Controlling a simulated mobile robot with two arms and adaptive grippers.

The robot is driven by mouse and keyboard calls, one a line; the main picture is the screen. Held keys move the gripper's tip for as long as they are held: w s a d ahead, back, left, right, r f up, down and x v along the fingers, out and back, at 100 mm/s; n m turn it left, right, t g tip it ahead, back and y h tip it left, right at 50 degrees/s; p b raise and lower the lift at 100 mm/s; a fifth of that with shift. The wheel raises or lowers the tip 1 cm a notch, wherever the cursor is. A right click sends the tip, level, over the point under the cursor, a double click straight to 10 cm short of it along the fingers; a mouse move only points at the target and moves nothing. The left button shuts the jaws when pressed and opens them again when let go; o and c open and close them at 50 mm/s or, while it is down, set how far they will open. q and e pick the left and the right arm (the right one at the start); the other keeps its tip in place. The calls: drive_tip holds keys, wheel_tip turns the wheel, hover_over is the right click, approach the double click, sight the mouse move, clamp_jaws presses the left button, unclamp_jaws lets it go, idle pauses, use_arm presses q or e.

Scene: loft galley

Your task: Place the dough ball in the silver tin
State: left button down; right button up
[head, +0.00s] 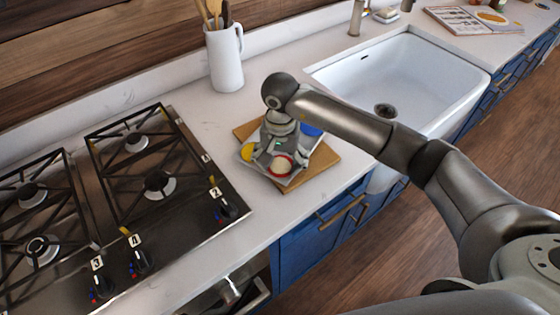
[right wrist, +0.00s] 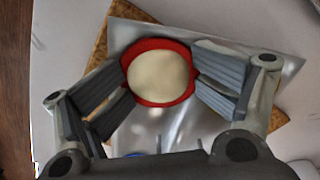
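The pale round dough ball (right wrist: 158,76) sits inside a red-rimmed round tin; in the head view the dough (head: 281,165) shows as a pale disc with a red edge. My right gripper (right wrist: 158,72) points down over it with its fingers spread, one on each side of the red rim. They look very close to the rim; contact cannot be made out. In the head view the right gripper (head: 273,150) hides much of the tray. A flat silver tray (right wrist: 250,50) lies beneath; I cannot pick out a separate silver tin. My left gripper is not in view.
The tray lies on a wooden board (head: 322,162) near the counter's front edge. A yellow round item (head: 247,152) and a blue one (head: 311,130) flank the gripper. A stove (head: 130,190) is left, a white sink (head: 400,80) right, and a utensil jug (head: 224,60) behind.

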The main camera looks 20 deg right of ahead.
sight(281, 161)
drive_tip(key=shift+s+f, duration=0.1)
drive_tip(key=shift+s, duration=0.05)
drive_tip(key=shift+r+p, duration=0.45)
drive_tip(key=shift+p, duration=0.2)
drive_tip(key=shift+r+p, duration=0.35)
drive_tip(key=shift+p, duration=0.1)
wheel_tip(281, 161, up, 12)
drive_tip(key=b, duration=0.4)
drive_tip(key=shift+f, duration=0.1)
